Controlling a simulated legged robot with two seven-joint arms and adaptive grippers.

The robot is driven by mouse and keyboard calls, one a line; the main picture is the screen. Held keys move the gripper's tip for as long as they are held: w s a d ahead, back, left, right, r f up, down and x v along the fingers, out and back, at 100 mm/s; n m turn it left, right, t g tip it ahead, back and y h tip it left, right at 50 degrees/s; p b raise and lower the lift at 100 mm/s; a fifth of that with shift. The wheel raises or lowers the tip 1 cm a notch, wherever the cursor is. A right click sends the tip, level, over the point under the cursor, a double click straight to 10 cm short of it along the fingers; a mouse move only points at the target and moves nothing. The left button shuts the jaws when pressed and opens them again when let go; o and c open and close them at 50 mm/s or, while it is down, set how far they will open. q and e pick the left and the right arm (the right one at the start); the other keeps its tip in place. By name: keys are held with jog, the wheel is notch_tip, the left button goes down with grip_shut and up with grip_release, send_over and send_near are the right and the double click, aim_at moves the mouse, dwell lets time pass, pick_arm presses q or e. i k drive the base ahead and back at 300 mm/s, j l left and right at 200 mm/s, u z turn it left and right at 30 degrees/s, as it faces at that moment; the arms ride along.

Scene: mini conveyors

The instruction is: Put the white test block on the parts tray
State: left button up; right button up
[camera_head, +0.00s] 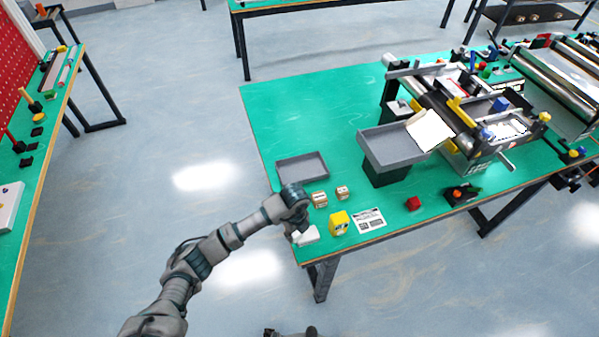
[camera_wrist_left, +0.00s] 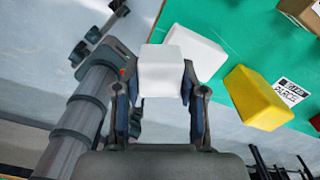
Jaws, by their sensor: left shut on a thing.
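My left gripper (camera_head: 295,228) is at the near left corner of the green table. In the left wrist view, the left gripper (camera_wrist_left: 160,98) is shut on a white block (camera_wrist_left: 162,72) held between its two fingers. Another white block (camera_wrist_left: 197,50) lies on the green surface just beyond it; white also shows beside the gripper in the head view (camera_head: 309,236). A flat grey tray (camera_head: 299,179) lies on the table beyond the gripper, empty. A second grey tray (camera_head: 392,160) sits raised on a dark stand further right. My right gripper is not in view.
Right of the gripper stand a yellow block (camera_head: 339,223), two small cartons (camera_head: 320,199) and a printed card (camera_head: 369,220). A mini conveyor (camera_head: 455,105) fills the right side. The table's far left is clear.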

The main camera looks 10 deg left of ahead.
aim_at(290, 173)
jog(key=i+l, duration=0.25)
jog(key=i, duration=0.2)
jog(key=i+l, duration=0.3)
jog(key=i, duration=0.2)
